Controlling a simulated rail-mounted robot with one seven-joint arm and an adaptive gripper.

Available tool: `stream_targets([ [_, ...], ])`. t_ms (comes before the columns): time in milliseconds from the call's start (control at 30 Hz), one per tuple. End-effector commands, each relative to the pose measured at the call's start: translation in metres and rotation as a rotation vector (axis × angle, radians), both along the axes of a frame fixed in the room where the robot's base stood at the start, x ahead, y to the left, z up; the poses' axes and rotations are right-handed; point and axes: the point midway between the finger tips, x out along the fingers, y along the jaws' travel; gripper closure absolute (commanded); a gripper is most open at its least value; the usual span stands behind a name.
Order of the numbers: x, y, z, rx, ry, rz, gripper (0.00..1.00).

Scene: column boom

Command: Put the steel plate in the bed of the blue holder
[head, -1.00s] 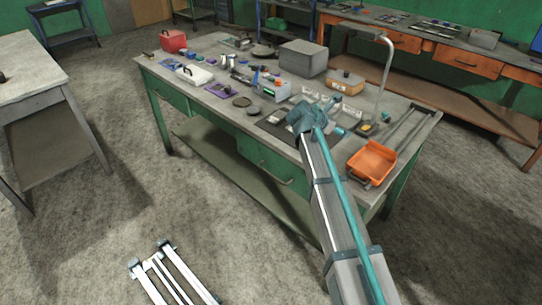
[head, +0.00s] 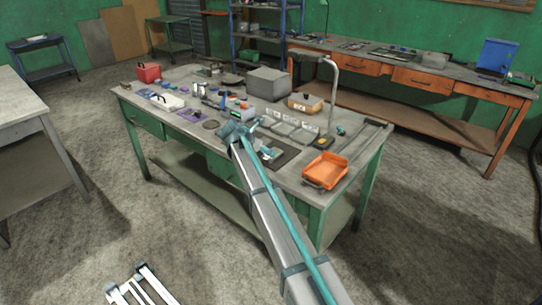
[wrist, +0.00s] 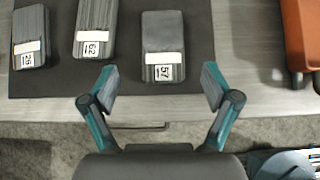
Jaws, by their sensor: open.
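In the wrist view three grey labelled blocks lie side by side on a dark mat: the left one (wrist: 30,30), the middle one (wrist: 95,25) and the right one (wrist: 163,40), marked 57. I cannot tell which is the steel plate. My gripper (wrist: 155,85) is open and empty, its fingers by the table's front edge, just below the right block in the picture. In the head view the gripper (head: 269,154) is small over the mat. A flat blue piece (head: 145,93) lies at the table's left; it is too small to tell whether it is the blue holder.
An orange tray (head: 325,170) stands right of the mat (head: 287,158); it also shows in the wrist view (wrist: 300,35). A lamp (head: 333,90), a grey box (head: 268,83) and a purple piece (head: 190,115) are on the table. Several small items crowd its left half.

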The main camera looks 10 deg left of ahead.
Motion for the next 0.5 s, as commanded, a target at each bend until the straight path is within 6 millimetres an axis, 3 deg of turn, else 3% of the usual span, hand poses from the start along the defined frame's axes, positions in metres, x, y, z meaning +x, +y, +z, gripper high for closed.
stream_targets([
  [500, 0.030, -0.024, -0.035, -0.001, 0.000, -0.001, 0.12],
])
